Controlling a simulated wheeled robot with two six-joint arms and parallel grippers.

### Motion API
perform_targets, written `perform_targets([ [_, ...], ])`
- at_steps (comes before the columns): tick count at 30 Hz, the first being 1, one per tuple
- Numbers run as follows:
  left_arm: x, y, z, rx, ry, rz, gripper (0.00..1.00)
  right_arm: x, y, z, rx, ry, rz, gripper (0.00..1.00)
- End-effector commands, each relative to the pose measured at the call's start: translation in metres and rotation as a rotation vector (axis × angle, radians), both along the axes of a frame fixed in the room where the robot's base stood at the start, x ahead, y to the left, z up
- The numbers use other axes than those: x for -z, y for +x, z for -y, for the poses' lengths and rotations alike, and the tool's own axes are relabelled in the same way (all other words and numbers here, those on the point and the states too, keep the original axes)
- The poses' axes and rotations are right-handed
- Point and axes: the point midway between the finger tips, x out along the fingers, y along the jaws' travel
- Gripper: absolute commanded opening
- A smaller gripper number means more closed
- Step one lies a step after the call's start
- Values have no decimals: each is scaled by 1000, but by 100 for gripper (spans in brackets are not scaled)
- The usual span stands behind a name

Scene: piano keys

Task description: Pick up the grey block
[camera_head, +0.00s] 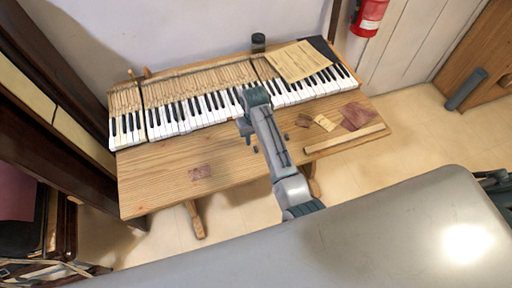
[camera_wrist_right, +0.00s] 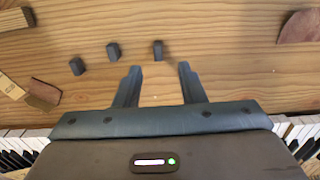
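Three small dark grey blocks stand on the wooden table in the right wrist view: one at the left (camera_wrist_right: 76,66), one in the middle (camera_wrist_right: 113,50) and one at the right (camera_wrist_right: 158,49). I cannot tell which is the task's block. My right gripper (camera_wrist_right: 157,72) is open and empty. The right-hand block lies just past its fingertips, in line with the gap between them. In the head view my right gripper (camera_head: 243,128) is over the table near the keys, and small dark blocks (camera_head: 286,136) show beside it. My left gripper is not in view.
A piano keyboard (camera_head: 190,115) runs along the back of the wooden table (camera_head: 150,180). Sheet paper (camera_head: 295,61) lies on it at the right. Reddish scraps (camera_head: 357,115), a pale wood piece (camera_head: 325,122) and a wooden strip (camera_head: 344,139) lie at the table's right. The table's left front is mostly clear.

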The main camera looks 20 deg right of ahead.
Motion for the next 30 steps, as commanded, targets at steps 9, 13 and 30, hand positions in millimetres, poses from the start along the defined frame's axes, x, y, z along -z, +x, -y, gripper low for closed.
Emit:
perform_targets([
  [9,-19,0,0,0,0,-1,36,26,-1,3,1,1,-3,36],
  [13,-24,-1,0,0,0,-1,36,45,-1,3,0,1,-3,36],
  [30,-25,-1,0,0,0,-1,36,59,0,3,1,1,2,1],
])
